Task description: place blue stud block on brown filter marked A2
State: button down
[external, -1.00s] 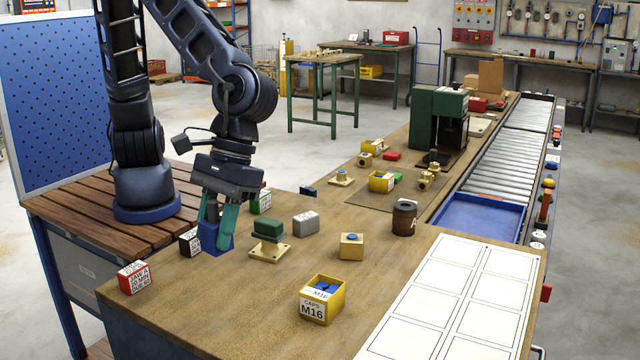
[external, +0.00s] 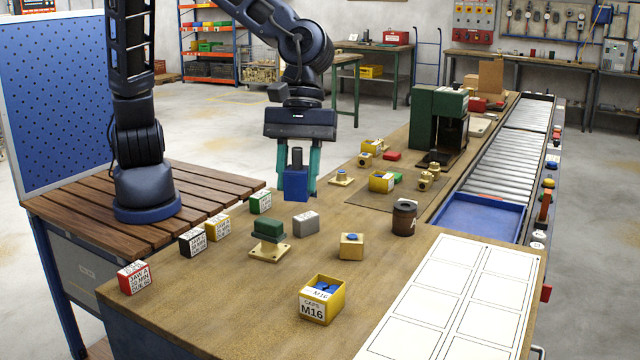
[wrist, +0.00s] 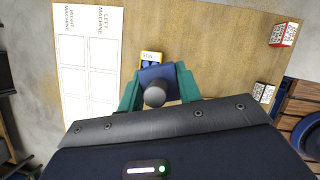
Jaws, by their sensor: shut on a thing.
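My gripper (external: 298,178) is shut on the blue stud block (external: 296,188), a blue cube with a dark round stud on top. It holds the block upright in the air above the far part of the bench. In the wrist view the block (wrist: 150,74) sits between the green fingers, stud towards the camera. The brown filter (external: 403,218), a short dark-brown cylinder with a light letter A partly showing on its side, stands on the bench to the right of and nearer than the block. The full marking cannot be read, and I cannot make out the filter in the wrist view.
A green block on a brass base (external: 269,234), a grey block (external: 306,223), a brass block with a blue top (external: 351,246) and a yellow M16 caps box (external: 322,300) stand on the bench. A green drill machine (external: 438,125) stands beyond the filter; a blue tray (external: 480,217) lies right.

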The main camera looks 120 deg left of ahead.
jog(key=w+a+r+n+t+y, duration=0.1)
jog(key=w+a+n, duration=0.2)
jog(key=a, duration=0.5)
jog(key=w+a+r+n+t+y, duration=0.1)
jog(key=w+a+r+n, duration=0.2)
jog(key=a, duration=0.6)
jog(key=r+n+y, duration=0.1)
jog(key=n+y, duration=0.1)
jog(key=n, duration=0.6)
send_over(412, 207)
jog(key=s, duration=0.2)
jog(key=shift+t, duration=0.5)
notch_tip(412, 207, down, 19)
jog(key=shift+w+a+f, duration=0.1)
jog(key=shift+w+a, duration=0.05)
jog(key=shift+f, duration=0.15)
jog(key=c, duration=1)
grip_release()
jog(key=shift+o, duration=0.2)
jog(key=shift+r, duration=0.5)
jog(key=v, duration=1.1)
jog(key=shift+s+d, duration=0.2)
jog(key=shift+d, duration=0.1)
